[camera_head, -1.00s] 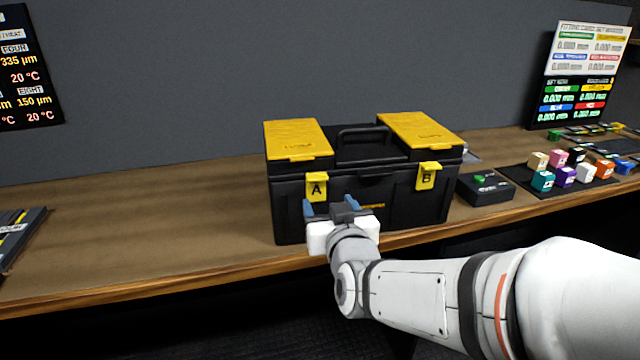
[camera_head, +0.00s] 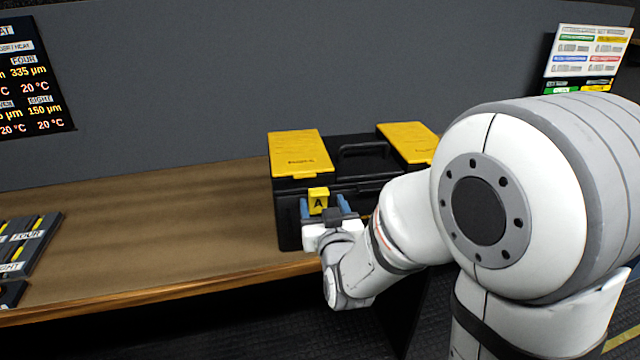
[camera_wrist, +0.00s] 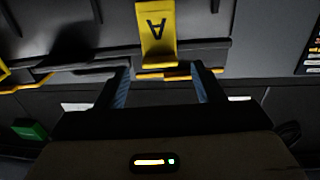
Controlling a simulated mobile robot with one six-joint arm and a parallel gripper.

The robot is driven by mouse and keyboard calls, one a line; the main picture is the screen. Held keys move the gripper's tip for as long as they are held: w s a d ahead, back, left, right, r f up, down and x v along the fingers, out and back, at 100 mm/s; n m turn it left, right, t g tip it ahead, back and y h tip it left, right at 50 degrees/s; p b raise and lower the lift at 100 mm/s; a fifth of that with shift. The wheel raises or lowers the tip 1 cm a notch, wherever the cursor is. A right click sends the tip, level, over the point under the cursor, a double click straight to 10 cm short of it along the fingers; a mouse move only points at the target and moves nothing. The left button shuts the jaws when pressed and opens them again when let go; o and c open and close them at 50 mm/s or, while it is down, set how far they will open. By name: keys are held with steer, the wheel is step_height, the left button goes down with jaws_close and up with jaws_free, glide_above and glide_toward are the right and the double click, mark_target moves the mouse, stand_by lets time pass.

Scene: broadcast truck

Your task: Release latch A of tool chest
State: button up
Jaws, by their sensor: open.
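The black tool chest (camera_head: 287,220) with yellow lid panels stands on the wooden bench. Its yellow latch A (camera_head: 318,201) is on the front, at the left. In the wrist view latch A (camera_wrist: 157,35) appears upside down, and its free end looks tilted out from the chest. My gripper (camera_head: 322,208) is in front of the chest at latch A, with one blue finger on each side of it. The fingers (camera_wrist: 160,88) are open in the wrist view. I cannot tell whether they touch the latch. Latch B is hidden behind my arm in the head view.
The bench (camera_head: 150,220) is clear to the left of the chest. A dark tray with labelled slots (camera_head: 28,245) lies at the far left. A dark wall panel stands behind the bench. Screens (camera_head: 35,75) hang at the left, and another (camera_head: 590,52) at the right.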

mark_target(319, 204)
steer(key=shift+x, duration=1.4)
steer(key=shift+c, duration=0.5)
